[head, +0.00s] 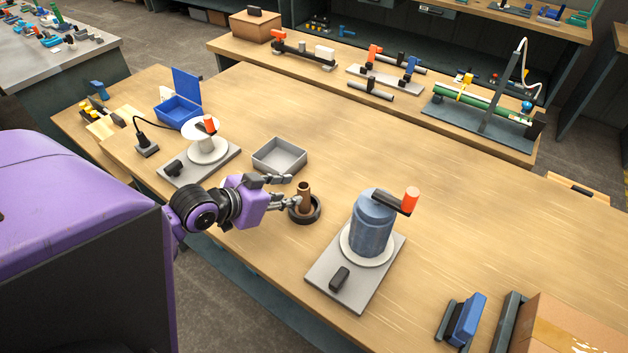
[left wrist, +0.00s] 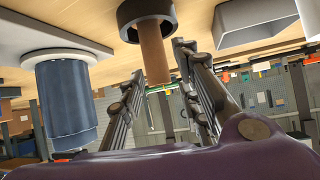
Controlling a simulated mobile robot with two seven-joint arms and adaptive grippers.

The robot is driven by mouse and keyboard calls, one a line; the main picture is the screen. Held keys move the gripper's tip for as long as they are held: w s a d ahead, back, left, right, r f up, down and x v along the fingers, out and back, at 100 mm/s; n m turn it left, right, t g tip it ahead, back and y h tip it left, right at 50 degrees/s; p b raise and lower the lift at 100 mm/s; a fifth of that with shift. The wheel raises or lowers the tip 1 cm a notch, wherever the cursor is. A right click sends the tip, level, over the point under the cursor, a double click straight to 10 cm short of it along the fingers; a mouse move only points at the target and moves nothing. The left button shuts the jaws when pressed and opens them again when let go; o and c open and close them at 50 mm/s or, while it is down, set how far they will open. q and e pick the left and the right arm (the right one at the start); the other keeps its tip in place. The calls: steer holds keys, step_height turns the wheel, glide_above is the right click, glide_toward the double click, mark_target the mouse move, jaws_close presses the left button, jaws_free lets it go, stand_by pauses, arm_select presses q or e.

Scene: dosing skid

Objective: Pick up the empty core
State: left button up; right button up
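The empty core (head: 304,191) is a plain brown tube standing upright in a dark round holder (head: 305,214) on the wooden bench. My left gripper (head: 292,189) is open and level with the core's upper part, just left of it in the head view. In the left wrist view, which is upside down, the core (left wrist: 153,52) shows between the two spread fingers (left wrist: 160,62), near their tips. I see no clear contact, and cannot tell how far the fingers reach around it. My right gripper is in neither view.
A crank stand with a blue-grey roll (head: 370,225) stands right of the core. A grey tray (head: 279,156) lies behind it. Another crank stand with a white spool (head: 205,140) is at the left. The bench's right middle is clear.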

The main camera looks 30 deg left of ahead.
mark_target(304, 197)
arm_select(q)
steer(key=shift+w+d+f, duration=0.35)
steer(key=shift+w+f, duration=0.15)
steer(key=shift+f, duration=0.05)
steer(key=shift+w+d+f, duration=0.3)
steer(key=shift+w+f, duration=0.15)
steer(key=shift+f, duration=0.05)
steer(key=x, duration=0.3)
steer(key=shift+w+f+p, duration=0.3)
steer(key=shift+p, duration=0.05)
steer(key=shift+w+f, duration=0.15)
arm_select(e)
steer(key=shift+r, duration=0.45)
arm_select(q)
steer(key=c, duration=0.7)
jaws_close()
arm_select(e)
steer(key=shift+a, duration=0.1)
